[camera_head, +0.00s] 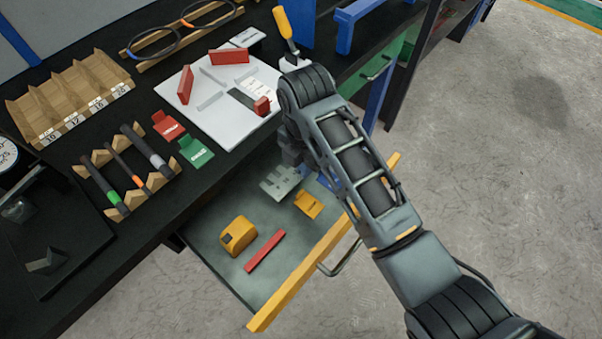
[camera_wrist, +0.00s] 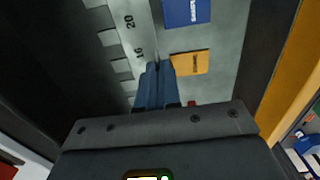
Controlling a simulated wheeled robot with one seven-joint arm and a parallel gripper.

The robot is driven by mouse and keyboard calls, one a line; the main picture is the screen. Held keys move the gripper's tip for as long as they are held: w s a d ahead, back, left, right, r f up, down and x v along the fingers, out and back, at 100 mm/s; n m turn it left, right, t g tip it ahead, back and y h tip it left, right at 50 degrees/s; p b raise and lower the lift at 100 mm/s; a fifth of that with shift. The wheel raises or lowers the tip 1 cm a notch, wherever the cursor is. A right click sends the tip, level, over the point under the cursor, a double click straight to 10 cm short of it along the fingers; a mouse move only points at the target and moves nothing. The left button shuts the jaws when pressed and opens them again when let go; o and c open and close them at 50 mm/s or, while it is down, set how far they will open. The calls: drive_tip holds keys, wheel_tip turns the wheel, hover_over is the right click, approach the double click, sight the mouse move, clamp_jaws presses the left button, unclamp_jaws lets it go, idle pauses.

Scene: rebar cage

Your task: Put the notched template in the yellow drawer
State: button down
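The notched template (camera_head: 281,183) is a light grey plate with cut-outs, at the inner right part of the open yellow drawer (camera_head: 300,277), and appears to lie flat. In the wrist view the template (camera_wrist: 128,32) carries the marks 20 and 16. My gripper (camera_head: 292,158) points down over the drawer beside the template. In the wrist view my gripper's fingers (camera_wrist: 158,66) are together, overlapping the template's right edge in the picture. I see nothing clearly between them, and contact with the template cannot be told.
The drawer also holds a yellow tape measure (camera_head: 238,236), a red bar (camera_head: 264,251), an orange card (camera_head: 308,204) and a blue card (camera_wrist: 186,12). The black bench above bears a white board (camera_head: 209,120), a wooden rack (camera_head: 66,98) and markers. Floor to the right is clear.

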drive_tip(key=shift+f, duration=2.2)
drive_tip(key=c, duration=1.3)
unclamp_jaws()
drive_tip(key=shift+c, duration=0.2)
drive_tip(key=shift+a+r, duration=0.1)
drive_tip(key=shift+r, duration=0.05)
wheel_tip(320, 180, up, 12)
drive_tip(key=shift+f, duration=0.1)
